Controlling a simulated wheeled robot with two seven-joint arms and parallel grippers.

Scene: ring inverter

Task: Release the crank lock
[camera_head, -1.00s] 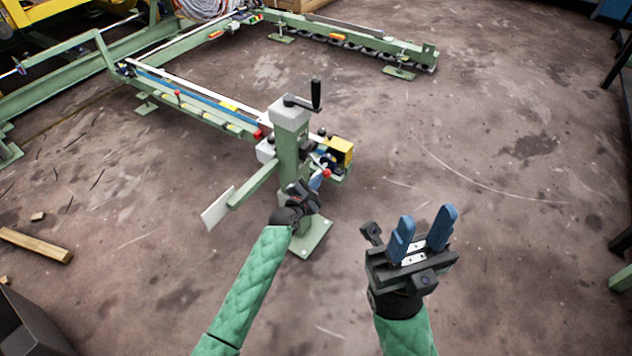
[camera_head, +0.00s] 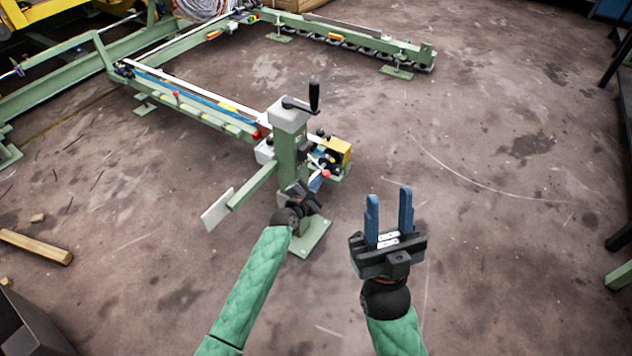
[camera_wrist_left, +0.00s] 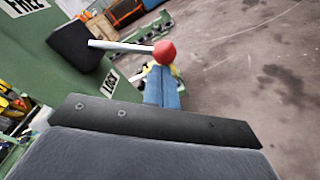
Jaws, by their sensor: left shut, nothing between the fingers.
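The lock lever has a red ball (camera_wrist_left: 165,51), a white rod (camera_wrist_left: 122,46) and a black hub (camera_wrist_left: 78,45). Its hub sits on a green post face with a FREE label (camera_wrist_left: 22,5) and a LOCK label (camera_wrist_left: 110,83). My left gripper (camera_wrist_left: 163,82) is shut and empty, its blue fingers just beside the red ball; I cannot tell whether they touch it. In the head view the red ball (camera_head: 326,173) shows above my left gripper (camera_head: 318,183). The crank (camera_head: 314,97) with its black handle tops the green post (camera_head: 287,155). My right gripper (camera_head: 388,212) is open and empty.
A yellow block (camera_head: 340,148) sits on the rail assembly just right of the post. A white plate (camera_head: 217,209) sticks out on a green arm to the left. Wood pieces (camera_head: 35,246) lie at the far left. The floor around my right gripper is clear.

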